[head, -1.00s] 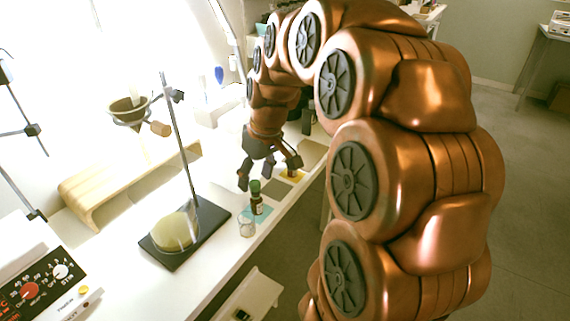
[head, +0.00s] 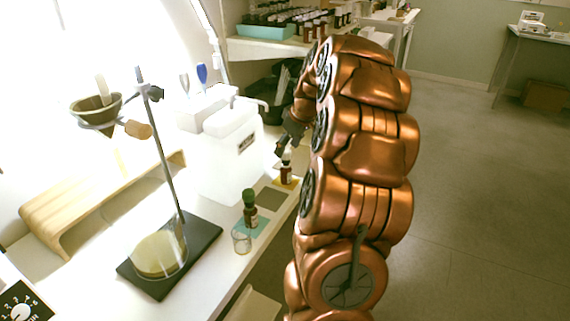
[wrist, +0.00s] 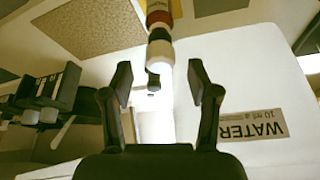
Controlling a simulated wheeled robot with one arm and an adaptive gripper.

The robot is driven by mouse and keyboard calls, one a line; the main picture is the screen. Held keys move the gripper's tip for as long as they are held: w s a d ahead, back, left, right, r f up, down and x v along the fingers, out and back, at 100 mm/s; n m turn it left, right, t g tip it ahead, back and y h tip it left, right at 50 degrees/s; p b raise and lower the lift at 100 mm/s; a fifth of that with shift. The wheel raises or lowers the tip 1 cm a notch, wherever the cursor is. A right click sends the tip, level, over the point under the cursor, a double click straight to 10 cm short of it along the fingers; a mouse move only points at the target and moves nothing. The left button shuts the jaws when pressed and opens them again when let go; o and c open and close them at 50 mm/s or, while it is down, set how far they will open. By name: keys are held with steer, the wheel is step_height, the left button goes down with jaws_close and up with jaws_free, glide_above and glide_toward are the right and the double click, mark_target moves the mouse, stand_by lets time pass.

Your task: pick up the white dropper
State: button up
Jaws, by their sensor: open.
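The white dropper (wrist: 160,52) shows in the wrist view as a white collar with a dark tip, on top of a dark red-brown bottle (wrist: 158,17). The wrist view shows it upside down. In the head view the bottle (head: 286,176) stands upright on a yellow square, with the white dropper (head: 287,157) on top, partly hidden by my gripper. My gripper (wrist: 160,78) is open and empty. Its two fingers lie either side of the dropper's line in the wrist view, with the dark tip between them; no contact shows.
A white water container (head: 226,150) stands close left of the bottle. A green-capped bottle (head: 250,212) on a teal square and a glass beaker (head: 241,241) stand nearer. A ring stand (head: 163,150) is further left. A bottle tray (head: 268,31) sits behind.

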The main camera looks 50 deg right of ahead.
mark_target(284, 157)
steer(key=x, duration=0.5)
steer(key=shift+s+f, duration=0.2)
steer(key=shift+r, duration=0.1)
steer(key=c, duration=0.8)
